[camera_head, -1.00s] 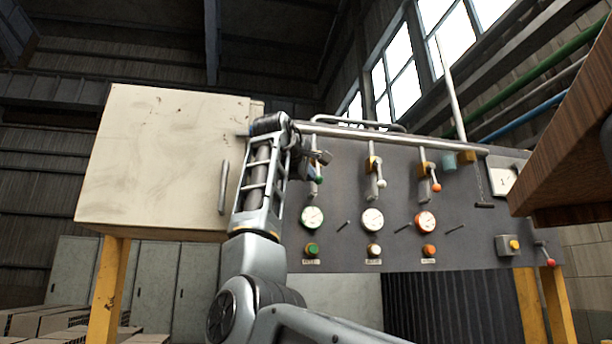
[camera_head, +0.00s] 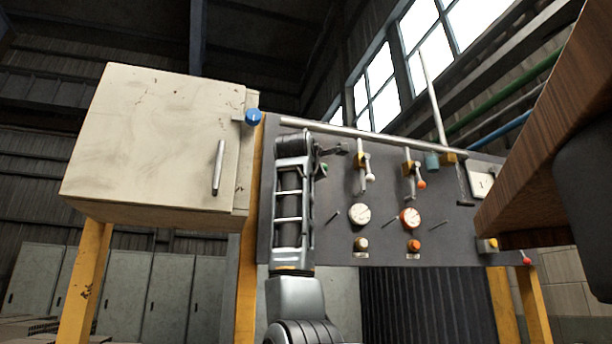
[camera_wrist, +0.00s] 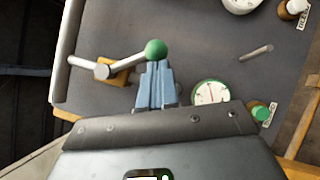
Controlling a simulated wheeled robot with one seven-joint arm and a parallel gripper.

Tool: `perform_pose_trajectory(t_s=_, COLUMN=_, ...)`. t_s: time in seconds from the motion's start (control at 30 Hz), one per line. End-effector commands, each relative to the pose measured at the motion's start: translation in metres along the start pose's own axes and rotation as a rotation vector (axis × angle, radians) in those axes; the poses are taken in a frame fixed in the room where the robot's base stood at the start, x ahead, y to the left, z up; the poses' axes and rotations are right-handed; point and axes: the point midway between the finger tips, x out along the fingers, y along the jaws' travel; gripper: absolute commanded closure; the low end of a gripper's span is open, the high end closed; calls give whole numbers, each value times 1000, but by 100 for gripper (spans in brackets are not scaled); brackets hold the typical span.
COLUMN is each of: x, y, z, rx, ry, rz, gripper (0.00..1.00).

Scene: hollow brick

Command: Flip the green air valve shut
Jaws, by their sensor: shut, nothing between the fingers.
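The green air valve shows in the wrist view as a yellow body (camera_wrist: 116,76) with a pale lever tipped by a green ball knob (camera_wrist: 155,49). The lever slants away from the pipe side toward the knob. My gripper (camera_wrist: 156,66) is shut and empty, its tips right at the knob's near side; I cannot tell if they touch. In the head view the green knob (camera_head: 324,168) peeks out just below my gripper (camera_head: 341,149). My arm hides most of the valve there.
White-knobbed (camera_head: 370,178) and orange-knobbed (camera_head: 422,184) levers stand to the right along the pipe (camera_head: 370,134).

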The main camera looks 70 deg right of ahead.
Motion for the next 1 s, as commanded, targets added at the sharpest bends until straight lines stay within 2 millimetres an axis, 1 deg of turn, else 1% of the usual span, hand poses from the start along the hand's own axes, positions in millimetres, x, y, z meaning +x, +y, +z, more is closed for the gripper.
perform_pose_trajectory(t_s=0.03, x=3, y=-5, z=4, rx=-38, ry=-5, rz=24, gripper=100)
perform_pose_trajectory(t_s=0.23, x=12, y=-6, z=18, rx=-197, ry=-6, rz=128, gripper=100)
perform_pose_trajectory(t_s=0.7, x=30, y=2, z=45, rx=-547, ry=-4, rz=364, gripper=100)
perform_pose_trajectory(t_s=0.87, x=34, y=5, z=51, rx=-636, ry=-3, rz=423, gripper=100)
perform_pose_trajectory(t_s=1.0, x=36, y=8, z=53, rx=-641, ry=-1, rz=430, gripper=100)
